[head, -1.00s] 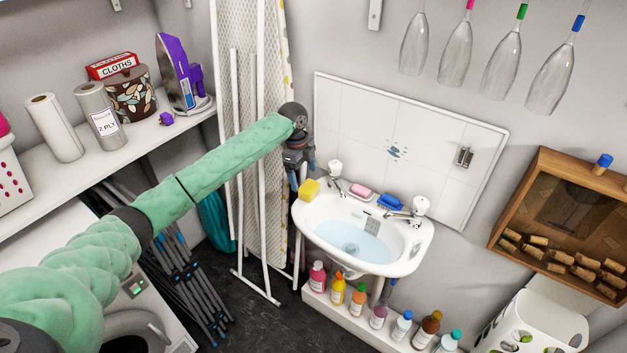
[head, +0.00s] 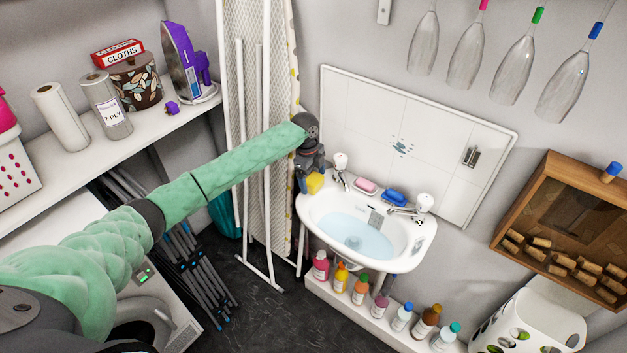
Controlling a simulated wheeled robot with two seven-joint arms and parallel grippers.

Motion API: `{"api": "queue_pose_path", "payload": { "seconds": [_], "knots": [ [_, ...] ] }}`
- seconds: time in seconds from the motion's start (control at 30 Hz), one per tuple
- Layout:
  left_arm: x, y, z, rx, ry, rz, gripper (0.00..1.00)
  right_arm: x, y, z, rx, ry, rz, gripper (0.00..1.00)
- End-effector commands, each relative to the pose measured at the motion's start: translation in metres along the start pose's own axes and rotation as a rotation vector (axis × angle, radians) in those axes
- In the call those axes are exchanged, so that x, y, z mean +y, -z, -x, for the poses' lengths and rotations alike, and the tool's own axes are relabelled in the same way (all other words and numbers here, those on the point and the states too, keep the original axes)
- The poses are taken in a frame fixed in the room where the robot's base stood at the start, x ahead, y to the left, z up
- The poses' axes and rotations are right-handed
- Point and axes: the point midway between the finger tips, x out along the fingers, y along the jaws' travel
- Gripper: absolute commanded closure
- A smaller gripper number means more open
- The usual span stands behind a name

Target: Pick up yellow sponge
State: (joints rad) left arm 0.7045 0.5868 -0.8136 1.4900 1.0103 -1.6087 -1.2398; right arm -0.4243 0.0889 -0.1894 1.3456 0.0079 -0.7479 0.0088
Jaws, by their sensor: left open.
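The yellow sponge (head: 315,184) sits at the back left corner of the white sink (head: 313,222), left of the left tap. My left gripper (head: 310,176) reaches in from the left and points down at the sponge. Its jaws are open and right at the sponge, one finger showing along the sponge's left side. The gripper hides the sponge's upper part. I cannot tell whether the fingers touch it. My right gripper is not in view.
Two taps, a pink soap bar (head: 365,186) and a blue sponge (head: 394,197) line the sink's back edge. A folded ironing board (head: 262,130) stands close left of my gripper. Several bottles (head: 361,289) stand below the sink. A white splashback (head: 420,140) is behind it.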

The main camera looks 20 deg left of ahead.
Motion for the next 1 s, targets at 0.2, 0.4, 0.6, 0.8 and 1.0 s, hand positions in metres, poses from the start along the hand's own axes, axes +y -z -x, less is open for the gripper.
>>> {"api": "queue_pose_path", "payload": {
  "seconds": [0.2,0.4,0.6,0.8,1.0],
  "knots": [
    [0.0,0.0,-0.015,0.001,-0.001,0.0,0.11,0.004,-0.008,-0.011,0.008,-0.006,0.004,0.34],
    [0.001,0.0,-0.018,0.0,-0.001,0.0,0.11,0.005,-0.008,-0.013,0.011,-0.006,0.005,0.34],
    [0.0,0.0,-0.017,0.0,-0.001,0.0,0.36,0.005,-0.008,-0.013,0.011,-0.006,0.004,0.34],
    [0.0,0.0,-0.017,0.0,-0.001,0.0,0.59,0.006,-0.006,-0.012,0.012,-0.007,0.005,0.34],
    [0.0,0.0,-0.017,0.0,0.0,0.0,0.59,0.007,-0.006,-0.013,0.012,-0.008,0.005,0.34]
  ]
}}
